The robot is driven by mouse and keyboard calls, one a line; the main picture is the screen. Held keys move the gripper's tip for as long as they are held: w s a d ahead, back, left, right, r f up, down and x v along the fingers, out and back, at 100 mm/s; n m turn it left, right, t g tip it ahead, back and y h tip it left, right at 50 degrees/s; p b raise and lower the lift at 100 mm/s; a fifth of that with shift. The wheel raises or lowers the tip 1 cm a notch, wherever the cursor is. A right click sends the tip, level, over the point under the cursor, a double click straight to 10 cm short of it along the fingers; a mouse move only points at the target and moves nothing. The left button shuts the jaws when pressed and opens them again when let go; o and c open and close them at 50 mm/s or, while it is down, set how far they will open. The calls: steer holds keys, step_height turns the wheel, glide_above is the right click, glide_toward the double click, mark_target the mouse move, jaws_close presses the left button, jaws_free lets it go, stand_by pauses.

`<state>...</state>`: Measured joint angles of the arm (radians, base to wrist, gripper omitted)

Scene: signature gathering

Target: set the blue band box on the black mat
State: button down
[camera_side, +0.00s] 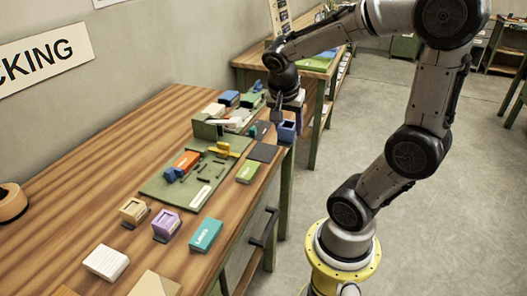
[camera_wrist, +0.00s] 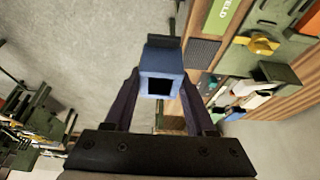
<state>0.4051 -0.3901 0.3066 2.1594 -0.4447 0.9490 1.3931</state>
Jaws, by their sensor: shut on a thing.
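The blue band box (camera_side: 287,131) is at the right edge of the wooden table in the side view. In the wrist view the blue box (camera_wrist: 163,58) sits between my fingers, with a dark square opening facing the camera and a dark part at its far end. My gripper (camera_wrist: 160,85) is shut on it; in the side view my gripper (camera_side: 279,116) is partly hidden by the box and my wrist. The black mat (camera_side: 263,152) lies flat near the table edge, in front of the box; it also shows in the wrist view (camera_wrist: 203,53), right of the box. The mat looks bare.
A green box (camera_side: 248,172) lies beside the mat. A green board (camera_side: 165,189) with an orange and blue piece and a yellow piece (camera_side: 223,149) is to the left. Several small boxes stand at the table's front. Floor shows behind the held box in the wrist view.

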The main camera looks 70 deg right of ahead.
steer(key=w+d+f, duration=0.4)
steer(key=w, duration=0.1)
steer(key=w+d+f, duration=0.5)
steer(key=shift+f, duration=0.15)
steer(key=shift+w+d+f, duration=0.1)
steer(key=shift+f, duration=0.85)
steer(key=shift+w+d+f, duration=0.1)
steer(key=shift+f, duration=0.8)
steer(key=shift+f, duration=0.15)
steer(key=shift+c, duration=1.1)
jaws_free()
